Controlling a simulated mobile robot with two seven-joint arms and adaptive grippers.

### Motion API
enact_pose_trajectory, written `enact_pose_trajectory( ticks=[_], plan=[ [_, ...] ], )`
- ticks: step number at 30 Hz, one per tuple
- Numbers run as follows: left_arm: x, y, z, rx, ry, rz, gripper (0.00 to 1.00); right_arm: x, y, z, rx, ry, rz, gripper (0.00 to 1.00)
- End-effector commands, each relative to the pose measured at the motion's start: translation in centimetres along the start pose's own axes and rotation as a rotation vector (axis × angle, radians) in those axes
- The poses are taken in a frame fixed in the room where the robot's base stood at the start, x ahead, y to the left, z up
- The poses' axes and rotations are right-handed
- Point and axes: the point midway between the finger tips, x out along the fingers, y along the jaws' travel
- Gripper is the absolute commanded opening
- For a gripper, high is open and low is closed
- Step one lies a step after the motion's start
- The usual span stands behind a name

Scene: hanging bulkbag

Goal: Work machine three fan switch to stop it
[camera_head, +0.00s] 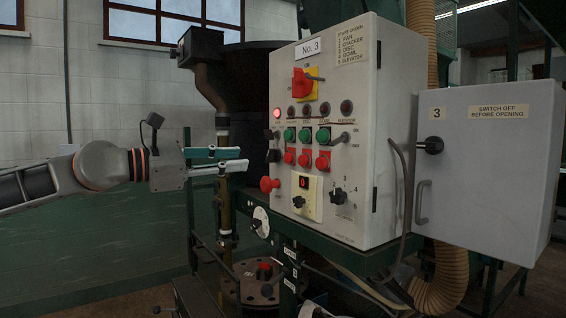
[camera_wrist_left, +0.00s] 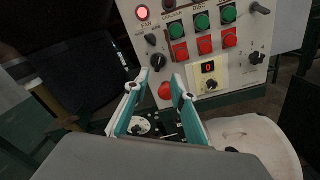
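The No. 3 control box (camera_head: 350,90) stands right of centre in the head view, its front covered with switches and lamps. The fan column is at its left edge, with a lit red lamp (camera_head: 277,113) above two black switches (camera_head: 272,155). In the left wrist view the lit lamp (camera_wrist_left: 142,13) is above the word FAN, with an upper black knob (camera_wrist_left: 151,39) and a lower one (camera_wrist_left: 158,62) below. My left gripper (camera_head: 243,159) is open and empty, its fingertips left of the lower black switch; contact cannot be told. My right gripper is out of view.
A red knob (camera_head: 269,184) sits below the fan switches. Green and red buttons (camera_head: 304,160) are just right of them. A grey cabinet door (camera_head: 490,170) stands open at right. A brown pipe (camera_head: 225,205) runs behind my left fingers. The left side is clear.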

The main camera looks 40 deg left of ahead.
Motion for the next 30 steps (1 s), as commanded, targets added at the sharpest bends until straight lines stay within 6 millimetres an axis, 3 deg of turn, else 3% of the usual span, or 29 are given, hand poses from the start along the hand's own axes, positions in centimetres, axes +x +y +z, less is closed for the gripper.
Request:
enact_pose_trajectory(
  ticks=[5, 14, 30],
  plan=[
    [0.0, 0.3, 0.1, 0.016, 0.005, 0.009, 0.25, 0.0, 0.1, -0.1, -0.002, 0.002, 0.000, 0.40],
    [2.3, 0.3, 0.0, 0.011, 0.004, 0.007, 0.25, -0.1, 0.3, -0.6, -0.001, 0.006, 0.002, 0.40],
    [6.3, 0.3, -0.1, 0.012, 0.006, 0.007, 0.25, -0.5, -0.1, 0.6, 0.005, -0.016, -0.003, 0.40]
  ],
)
